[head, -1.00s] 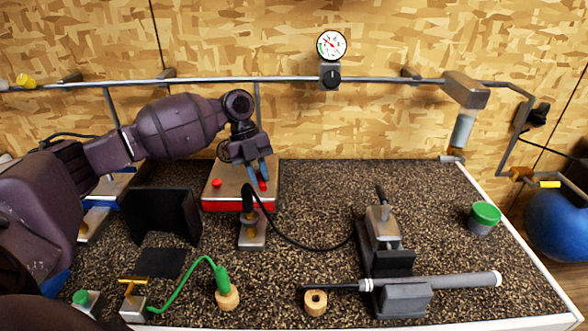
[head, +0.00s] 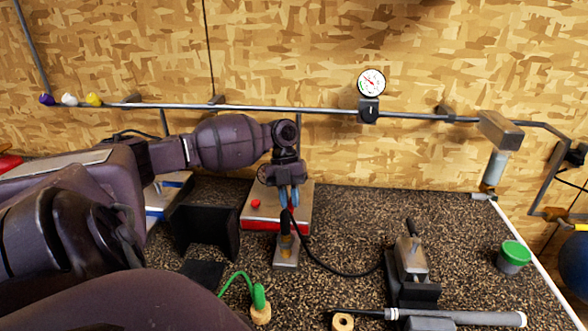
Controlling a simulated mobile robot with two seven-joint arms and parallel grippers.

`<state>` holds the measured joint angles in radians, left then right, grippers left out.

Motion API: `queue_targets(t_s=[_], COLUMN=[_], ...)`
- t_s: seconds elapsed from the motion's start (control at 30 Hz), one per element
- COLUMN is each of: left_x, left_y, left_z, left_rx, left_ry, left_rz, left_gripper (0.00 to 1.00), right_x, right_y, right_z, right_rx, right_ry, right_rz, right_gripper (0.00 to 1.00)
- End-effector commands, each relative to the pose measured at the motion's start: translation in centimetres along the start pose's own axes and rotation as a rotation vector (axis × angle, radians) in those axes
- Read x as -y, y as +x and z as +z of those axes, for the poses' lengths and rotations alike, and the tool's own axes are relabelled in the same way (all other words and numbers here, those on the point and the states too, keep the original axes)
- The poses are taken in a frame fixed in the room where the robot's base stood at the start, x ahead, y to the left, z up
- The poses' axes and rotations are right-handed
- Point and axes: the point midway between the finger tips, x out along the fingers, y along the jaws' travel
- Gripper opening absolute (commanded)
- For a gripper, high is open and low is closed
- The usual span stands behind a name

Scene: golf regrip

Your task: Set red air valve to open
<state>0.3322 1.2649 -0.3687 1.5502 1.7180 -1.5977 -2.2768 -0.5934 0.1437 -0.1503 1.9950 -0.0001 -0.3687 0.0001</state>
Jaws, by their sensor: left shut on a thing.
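The handle stands upright in a small metal stand (head: 287,257). A red-edged grey box (head: 249,219) with a red button (head: 256,204) sits just behind. I cannot make out a red air valve for certain. Purple (head: 46,99), white (head: 69,99) and yellow (head: 93,99) knobs sit on the wall pipe at far left. A red piece (head: 8,163) shows at the left edge. My right gripper is not in view.
A gauge (head: 371,82) sits above a black regulator (head: 369,110) on the pipe (head: 290,110). My arm and body cover the lower left. The bench's back right is clear.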

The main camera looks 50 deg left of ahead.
Motion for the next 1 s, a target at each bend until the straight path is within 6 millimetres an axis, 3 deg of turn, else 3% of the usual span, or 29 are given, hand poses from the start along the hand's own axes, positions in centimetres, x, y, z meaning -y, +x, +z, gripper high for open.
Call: queue_targets(t_s=[0.23,0.27,0.4,0.77,1.0], left_x=[0.0,0.0,0.0,0.0,0.1], left_y=[0.1,0.1,0.1,-0.4,-3.8], left_z=[0.0,0.0,0.0,0.0,0.1], left_rx=[-0.002,-0.002,-0.001,0.001,0.004], left_ry=[0.002,0.002,0.001,0.001,0.0], left_rz=[0.002,0.003,0.002,0.001,0.0], left_gripper=[0.0,0.22,0.43,0.43,0.43], right_x=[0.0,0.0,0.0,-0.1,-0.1], right_y=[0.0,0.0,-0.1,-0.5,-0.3], right_z=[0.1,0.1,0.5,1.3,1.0], right_rx=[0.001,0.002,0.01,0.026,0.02], right_ry=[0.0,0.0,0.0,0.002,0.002], right_rz=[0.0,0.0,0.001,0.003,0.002], right_gripper=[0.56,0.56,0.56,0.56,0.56])
